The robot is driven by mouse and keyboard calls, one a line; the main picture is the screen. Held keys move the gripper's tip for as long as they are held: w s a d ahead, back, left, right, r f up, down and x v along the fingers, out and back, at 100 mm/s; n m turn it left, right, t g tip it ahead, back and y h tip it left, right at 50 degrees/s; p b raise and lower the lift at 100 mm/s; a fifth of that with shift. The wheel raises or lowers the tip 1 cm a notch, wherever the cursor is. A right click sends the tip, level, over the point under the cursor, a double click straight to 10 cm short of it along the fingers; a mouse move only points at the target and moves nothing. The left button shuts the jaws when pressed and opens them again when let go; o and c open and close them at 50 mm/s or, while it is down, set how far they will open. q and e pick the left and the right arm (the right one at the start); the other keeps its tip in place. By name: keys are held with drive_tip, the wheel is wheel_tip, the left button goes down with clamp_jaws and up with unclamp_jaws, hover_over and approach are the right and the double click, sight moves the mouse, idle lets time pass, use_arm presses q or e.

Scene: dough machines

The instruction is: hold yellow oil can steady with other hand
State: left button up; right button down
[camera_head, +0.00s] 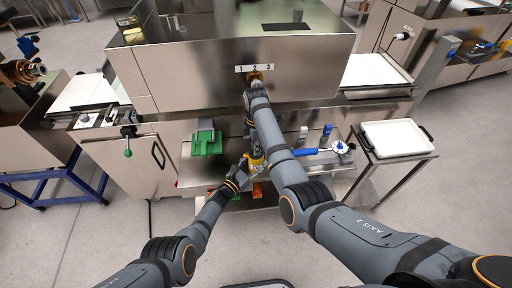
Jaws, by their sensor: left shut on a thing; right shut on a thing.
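The yellow oil can (257,161) is in the middle of the head view, in front of the steel machine and above its lower shelf. My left gripper (245,166) comes in from the lower left and is shut on the can's side. My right arm reaches up across the machine front and bends at the wrist. My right gripper (249,136) points down from there and is shut on the upper part of the can. My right forearm hides part of this grip, so the exact contact is hard to see.
A brass knob (254,75) sits below a 1-2-3 label, just behind my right wrist. The lower shelf holds a green object (207,142) and a blue-handled tool (307,152). A white tray (396,139) stands on a cart at right.

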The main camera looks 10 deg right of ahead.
drive_tip(key=shift+m, duration=0.7)
drive_tip(key=c, duration=1.4)
unclamp_jaws()
wheel_tip(320, 180, up, 12)
